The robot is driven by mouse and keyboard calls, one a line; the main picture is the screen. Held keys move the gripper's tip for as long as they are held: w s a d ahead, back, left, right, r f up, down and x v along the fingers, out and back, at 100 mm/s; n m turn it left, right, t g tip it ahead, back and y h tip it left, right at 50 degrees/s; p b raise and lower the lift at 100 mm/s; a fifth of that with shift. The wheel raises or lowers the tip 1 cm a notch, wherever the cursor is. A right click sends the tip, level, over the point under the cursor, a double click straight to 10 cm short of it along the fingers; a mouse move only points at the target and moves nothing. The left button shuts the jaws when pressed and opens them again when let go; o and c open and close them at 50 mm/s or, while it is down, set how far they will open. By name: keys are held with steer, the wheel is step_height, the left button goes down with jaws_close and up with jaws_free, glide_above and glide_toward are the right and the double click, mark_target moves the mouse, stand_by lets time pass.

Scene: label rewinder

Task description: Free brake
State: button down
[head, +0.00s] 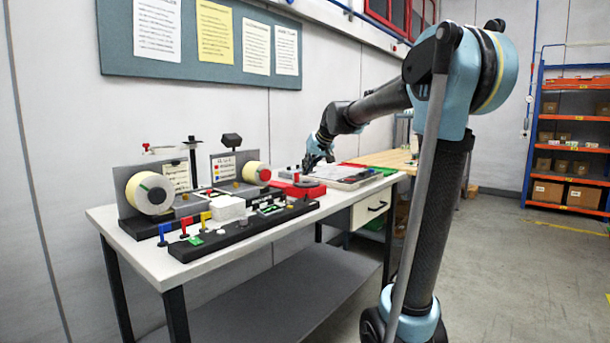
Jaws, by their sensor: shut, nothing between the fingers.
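The label rewinder stands on the left of the white bench, with a large label roll (150,193) at left and a smaller roll (257,174) at right on grey plates. I cannot tell which part is the brake. My gripper (311,166) is shut and empty, right of the rewinder and apart from the levers. Its fingertips are small and dark here, near the flat tray (345,182).
A white block (228,208) sits behind the front strip. A red holder with a dark ring (302,187) lies right of the rewinder. A drawer (370,208) hangs under the bench's right end. Orange shelves (568,140) stand far right; the floor between is clear.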

steer(key=v, duration=0.7)
steer(key=shift+s+d, duration=0.3)
steer(key=shift+d, duration=0.2)
steer(key=shift+s+f, duration=0.1)
steer(key=shift+f, duration=0.05)
steer(key=s+d+f+m+g+h, duration=0.1)
steer(key=s+d+f, duration=0.4)
steer(key=s+f, duration=0.6)
steer(key=s+d+f+m+g+h, duration=0.1)
steer(key=s+d+f, duration=0.4)
steer(key=s+f, duration=0.7)
steer(key=s+d+f+m+g+h, duration=0.1)
steer(key=s+d+f, duration=0.4)
steer(key=s+f, duration=0.6)
steer(key=shift+s+d+f+g+h, duration=0.15)
steer(key=shift+s+g+h, duration=0.7)
steer(key=shift+s, duration=0.3)
steer(key=shift+w, duration=0.1)
steer(key=shift+w+f, duration=0.2)
steer(key=shift+w, duration=0.15)
